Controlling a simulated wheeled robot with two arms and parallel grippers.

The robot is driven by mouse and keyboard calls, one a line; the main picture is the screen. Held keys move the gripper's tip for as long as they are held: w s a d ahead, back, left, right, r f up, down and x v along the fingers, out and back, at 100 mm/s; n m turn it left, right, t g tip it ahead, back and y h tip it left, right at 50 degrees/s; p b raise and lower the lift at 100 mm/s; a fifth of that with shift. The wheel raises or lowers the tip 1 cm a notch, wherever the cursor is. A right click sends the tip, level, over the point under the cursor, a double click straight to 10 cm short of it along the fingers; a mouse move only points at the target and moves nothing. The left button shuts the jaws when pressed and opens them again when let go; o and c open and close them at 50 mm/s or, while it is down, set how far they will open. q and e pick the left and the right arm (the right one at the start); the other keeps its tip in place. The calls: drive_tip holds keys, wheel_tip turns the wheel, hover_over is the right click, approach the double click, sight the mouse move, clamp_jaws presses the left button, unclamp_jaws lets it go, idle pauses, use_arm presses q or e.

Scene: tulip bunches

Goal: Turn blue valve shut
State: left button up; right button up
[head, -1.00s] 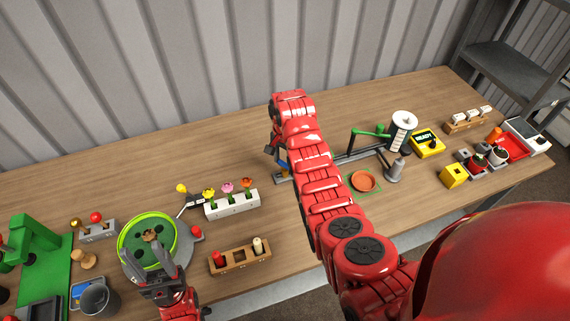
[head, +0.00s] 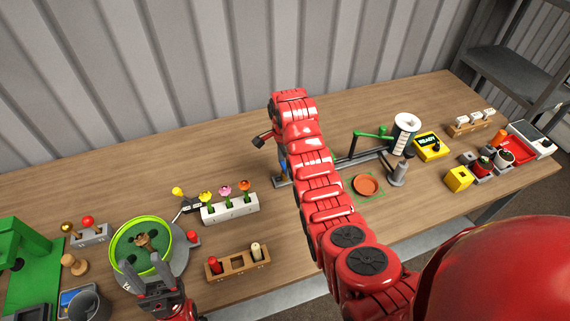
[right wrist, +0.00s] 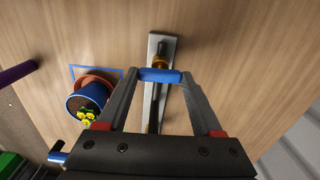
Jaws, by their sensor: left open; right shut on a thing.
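The blue valve handle (right wrist: 160,75) shows in the right wrist view as a short blue bar. It lies across the long grey base plate (right wrist: 162,42) and its dark pipe, with a brass-coloured part (right wrist: 161,62) just behind it. My right gripper (right wrist: 159,78) is shut on the blue handle, one fingertip at each end. In the head view only a bit of the blue valve (head: 282,167) shows beside my right arm, which hides most of it. My left gripper (head: 147,262) is open over the green round tray (head: 120,237), with a brown piece between or behind its fingers.
In the right wrist view a blue pot (right wrist: 78,101) with yellow flowers stands left of the valve. In the head view a white flower rack (head: 232,210) and a wooden holder (head: 238,263) stand left of my right arm. An orange saucer (head: 366,185) lies right of it.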

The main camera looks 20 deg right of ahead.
idle(0.3)
drive_tip(key=o, duration=1.4)
drive_tip(key=shift+c, duration=0.2)
wheel_tip(320, 180, up, 9)
drive_tip(key=p, duration=0.8)
wheel_tip(320, 180, up, 8)
drive_tip(key=p, duration=0.1)
hover_over(284, 166)
drive_tip(key=shift+d+r, duration=0.1)
drive_tip(key=shift+r, duration=0.1)
